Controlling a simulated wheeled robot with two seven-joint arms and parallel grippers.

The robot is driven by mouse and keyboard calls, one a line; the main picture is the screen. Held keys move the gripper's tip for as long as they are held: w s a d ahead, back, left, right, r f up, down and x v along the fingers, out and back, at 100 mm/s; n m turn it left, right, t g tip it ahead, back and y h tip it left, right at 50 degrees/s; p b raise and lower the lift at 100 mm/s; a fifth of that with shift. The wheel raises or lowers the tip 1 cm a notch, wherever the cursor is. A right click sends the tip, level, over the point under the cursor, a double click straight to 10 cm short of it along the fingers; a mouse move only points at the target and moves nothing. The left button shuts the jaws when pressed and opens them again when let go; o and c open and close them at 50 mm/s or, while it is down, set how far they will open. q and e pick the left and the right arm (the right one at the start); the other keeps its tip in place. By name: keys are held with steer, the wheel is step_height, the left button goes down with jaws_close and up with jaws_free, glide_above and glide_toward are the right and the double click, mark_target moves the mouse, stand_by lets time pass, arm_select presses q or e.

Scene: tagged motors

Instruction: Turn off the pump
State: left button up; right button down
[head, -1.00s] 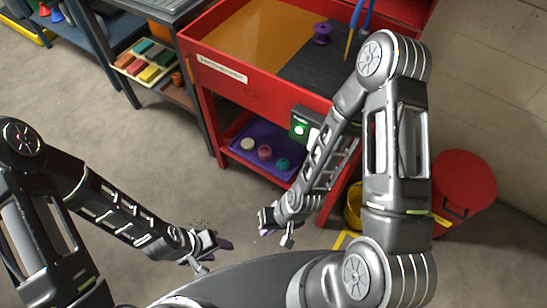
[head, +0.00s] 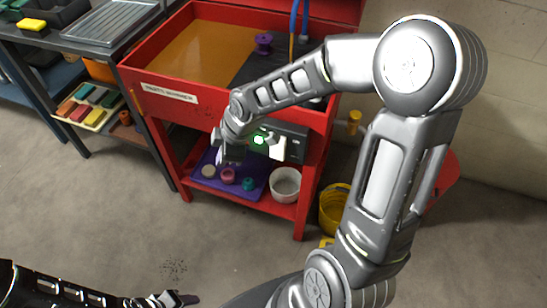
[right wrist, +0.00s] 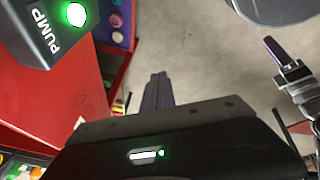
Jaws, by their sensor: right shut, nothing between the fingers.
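The pump switch box (head: 292,141) is dark and sits on the front of the red parts washer.
The red parts washer (head: 165,98) has a lower shelf with a purple tray (head: 256,187) of small parts and a white bowl (head: 285,184). A yellow bucket (head: 334,210) stands to the right. The floor in front is clear.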

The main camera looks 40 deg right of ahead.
mark_target(275, 153)
steer(key=s+d+r+n+g+h, duration=0.3)
steer(key=s+d+r+n, duration=0.4)
steer(key=n, duration=0.5)
steer(key=shift+s+d+r+n+b, duration=0.2)
steer(key=shift+d+r+n+b, duration=0.2)
steer(key=shift+d, duration=0.65)
steer(key=shift+f, duration=0.15)
steer(key=d+f, duration=0.1)
steer(key=f, duration=0.2)
steer(key=w+d+f+b, duration=0.1)
steer(key=f, duration=0.2)
steer(key=w+d+f, duration=0.1)
steer(key=f, duration=0.3)
steer(key=shift+f, duration=0.1)
steer(key=shift+w+d+f, duration=0.1)
steer(key=shift+w+d, duration=0.3)
steer(key=shift+d, duration=0.05)
